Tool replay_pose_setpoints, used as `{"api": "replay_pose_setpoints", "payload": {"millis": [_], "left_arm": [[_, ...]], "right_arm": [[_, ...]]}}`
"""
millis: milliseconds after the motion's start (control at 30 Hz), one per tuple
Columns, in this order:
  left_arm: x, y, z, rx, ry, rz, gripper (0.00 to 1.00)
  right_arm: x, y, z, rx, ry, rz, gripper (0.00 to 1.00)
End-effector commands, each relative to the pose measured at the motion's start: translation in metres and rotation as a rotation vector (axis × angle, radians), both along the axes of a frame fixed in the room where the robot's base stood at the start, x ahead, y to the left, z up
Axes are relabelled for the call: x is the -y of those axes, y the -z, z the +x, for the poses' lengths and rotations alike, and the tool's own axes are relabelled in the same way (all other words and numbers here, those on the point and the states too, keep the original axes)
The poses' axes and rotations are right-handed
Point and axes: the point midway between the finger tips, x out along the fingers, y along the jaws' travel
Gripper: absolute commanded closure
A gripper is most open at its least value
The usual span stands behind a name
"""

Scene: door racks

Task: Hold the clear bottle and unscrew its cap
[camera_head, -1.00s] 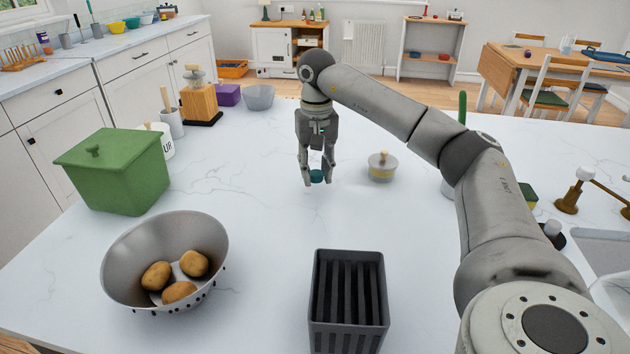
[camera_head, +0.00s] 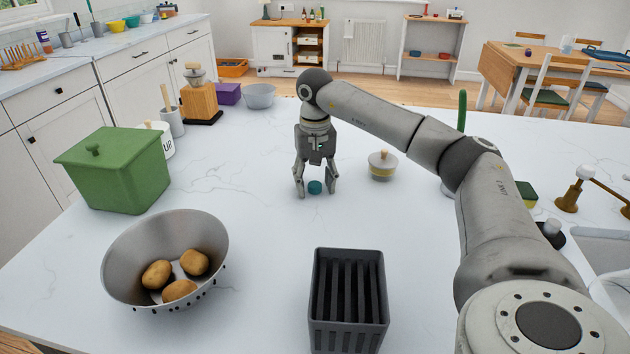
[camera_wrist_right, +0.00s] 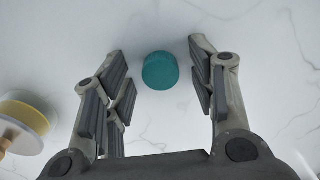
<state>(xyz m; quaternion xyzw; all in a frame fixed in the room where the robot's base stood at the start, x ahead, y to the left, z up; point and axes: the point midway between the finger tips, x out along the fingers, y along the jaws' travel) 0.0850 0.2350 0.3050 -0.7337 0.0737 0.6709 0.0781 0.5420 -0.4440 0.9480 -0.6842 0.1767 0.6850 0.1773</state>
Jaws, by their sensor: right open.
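A small round teal cap (camera_head: 315,187) sits on the white marble counter. My right gripper (camera_head: 316,192) points down over it and is open, with one finger on each side of the cap. In the right wrist view the teal cap (camera_wrist_right: 160,71) lies between the spread fingertips of the right gripper (camera_wrist_right: 160,76), with a clear gap on both sides. I see no clear bottle in either view. My left gripper is not in view.
A lidded glass jar (camera_head: 382,166) stands just right of the gripper. A dark slotted rack (camera_head: 349,252) is in front, a colander (camera_head: 125,268) with potatoes front left, a green lidded box (camera_head: 115,178) further left. The counter between them is clear.

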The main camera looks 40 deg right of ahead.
Motion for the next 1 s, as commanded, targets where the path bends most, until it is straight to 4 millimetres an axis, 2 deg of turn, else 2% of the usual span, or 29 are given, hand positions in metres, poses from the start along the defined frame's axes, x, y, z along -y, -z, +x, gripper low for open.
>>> {"api": "replay_pose_setpoints", "payload": {"millis": [167,267,667,733,1000], "left_arm": [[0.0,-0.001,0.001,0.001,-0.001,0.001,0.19],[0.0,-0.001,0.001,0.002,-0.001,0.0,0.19],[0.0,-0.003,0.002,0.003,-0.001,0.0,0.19],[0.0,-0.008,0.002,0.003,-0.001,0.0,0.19],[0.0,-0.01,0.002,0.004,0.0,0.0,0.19]], "right_arm": [[0.0,-0.004,0.0,0.001,0.0,0.0,0.48],[0.0,-0.016,0.001,0.004,0.0,0.0,0.48],[0.0,-0.098,0.001,0.004,0.0,0.001,0.48],[0.0,-0.11,0.001,0.002,0.001,0.0,0.48],[0.0,-0.123,0.001,0.0,0.0,0.0,0.48]]}}
